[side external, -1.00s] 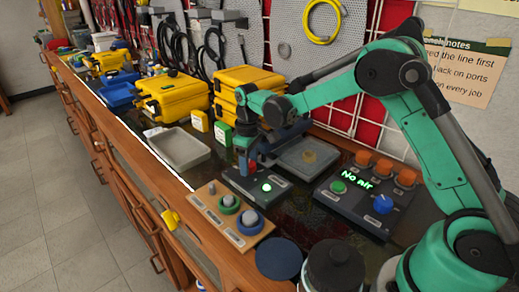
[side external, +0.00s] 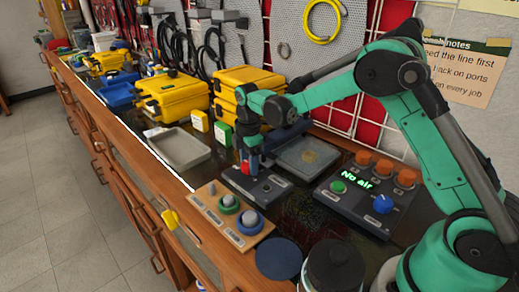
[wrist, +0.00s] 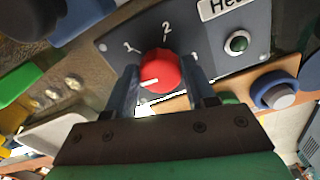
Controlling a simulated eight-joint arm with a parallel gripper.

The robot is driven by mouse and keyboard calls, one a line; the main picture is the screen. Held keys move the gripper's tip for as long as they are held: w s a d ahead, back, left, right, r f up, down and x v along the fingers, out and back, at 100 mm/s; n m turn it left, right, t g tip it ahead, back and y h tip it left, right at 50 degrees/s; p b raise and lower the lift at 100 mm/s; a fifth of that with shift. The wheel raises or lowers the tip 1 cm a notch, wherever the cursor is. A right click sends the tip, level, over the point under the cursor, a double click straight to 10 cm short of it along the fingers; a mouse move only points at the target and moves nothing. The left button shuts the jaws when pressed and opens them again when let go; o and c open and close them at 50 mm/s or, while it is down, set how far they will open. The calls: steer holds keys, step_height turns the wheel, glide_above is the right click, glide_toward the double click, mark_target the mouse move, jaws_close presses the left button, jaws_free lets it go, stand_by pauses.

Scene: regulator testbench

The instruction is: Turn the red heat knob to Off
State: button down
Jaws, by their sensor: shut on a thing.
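The red heat knob (wrist: 160,70) sits on a dark grey control box (wrist: 205,62). In the wrist view its white pointer mark faces left and slightly down, away from the numerals on the panel. My gripper (wrist: 163,84) is shut on the knob, with one finger on each side. In the side view my gripper (side external: 248,166) reaches down to the knob (side external: 244,168) at the left end of the box (side external: 268,191). The box's round lamp (wrist: 237,42) looks dark green and unlit. The Off label cannot be made out.
A wooden board with several knobs (side external: 212,203) lies in front of the box. A second control unit (side external: 350,205) reading "No air" stands at right.

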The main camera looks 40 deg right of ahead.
steer(key=n, duration=0.3)
steer(key=shift+n, duration=0.5)
steer(key=shift+c, duration=1.4)
jaws_free()
steer(key=shift+r, duration=2.85)
